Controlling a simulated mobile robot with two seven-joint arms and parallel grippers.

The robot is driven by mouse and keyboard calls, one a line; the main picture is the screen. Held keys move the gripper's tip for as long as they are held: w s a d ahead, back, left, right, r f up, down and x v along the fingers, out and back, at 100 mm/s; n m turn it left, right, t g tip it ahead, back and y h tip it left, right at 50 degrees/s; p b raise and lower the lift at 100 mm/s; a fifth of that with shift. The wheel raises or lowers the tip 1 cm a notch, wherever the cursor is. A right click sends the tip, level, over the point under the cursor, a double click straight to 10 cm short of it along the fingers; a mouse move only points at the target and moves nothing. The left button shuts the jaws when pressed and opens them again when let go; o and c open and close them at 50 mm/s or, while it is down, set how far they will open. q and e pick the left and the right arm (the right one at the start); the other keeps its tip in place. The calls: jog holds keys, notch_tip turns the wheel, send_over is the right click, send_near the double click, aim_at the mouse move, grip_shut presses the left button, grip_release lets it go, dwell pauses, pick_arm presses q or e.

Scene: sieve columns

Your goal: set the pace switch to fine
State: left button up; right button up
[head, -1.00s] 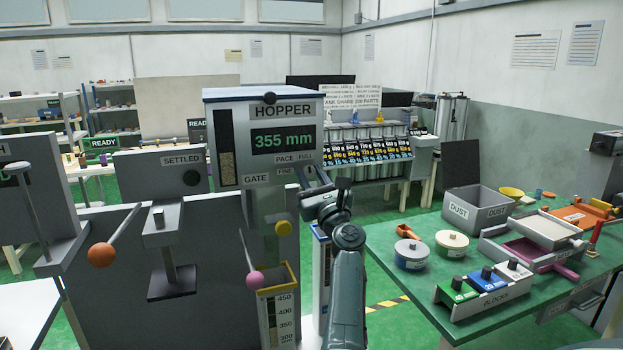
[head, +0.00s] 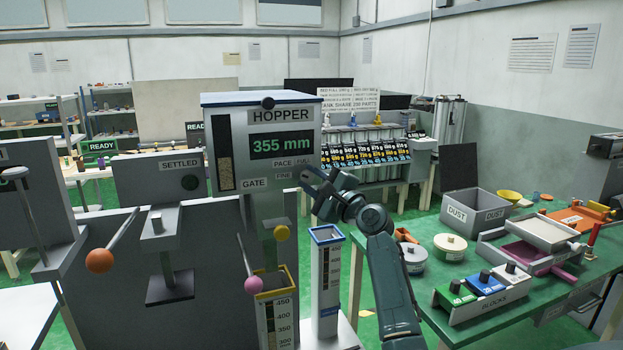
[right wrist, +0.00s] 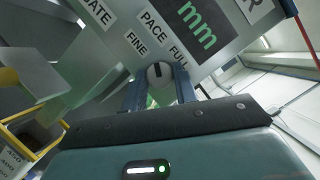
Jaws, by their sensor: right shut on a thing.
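The pace switch is a pale round knob with a dark mark, seen in the right wrist view (right wrist: 157,78) just below the FINE (right wrist: 137,43) and FULL (right wrist: 178,54) labels. The mark appears to point between the two labels. My right gripper (right wrist: 159,90) has one finger on each side of the knob and is shut on it. In the head view my right gripper (head: 312,180) is at the lower right of the hopper panel (head: 232,120), and it hides the switch. The panel reads 355 mm. My left gripper is not in view.
A yellow-rimmed column (head: 276,300) and a blue-rimmed column (head: 326,270) stand below the panel. A pink ball lever (head: 253,285) and a yellow knob (head: 281,232) are close by. A green table (head: 410,310) with blocks, tins and trays is at the right.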

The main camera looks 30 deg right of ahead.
jog(key=n, duration=0.1)
jog(key=n+p, duration=0.1)
jog(key=n+g, duration=0.1)
jog(key=shift+r+n+y, duration=0.25)
jog(key=shift+n+y, duration=0.05)
jog(key=shift+n+g+p, duration=0.5)
jog(key=shift+n+p, duration=0.3)
jog(key=shift+n, duration=0.3)
jog(key=o, duration=1)
jog(key=shift+f, duration=0.1)
jog(key=shift+c, duration=0.2)
jog(key=s+d+b, duration=0.2)
jog(key=s, duration=1.1)
jog(key=shift+b, duration=0.35)
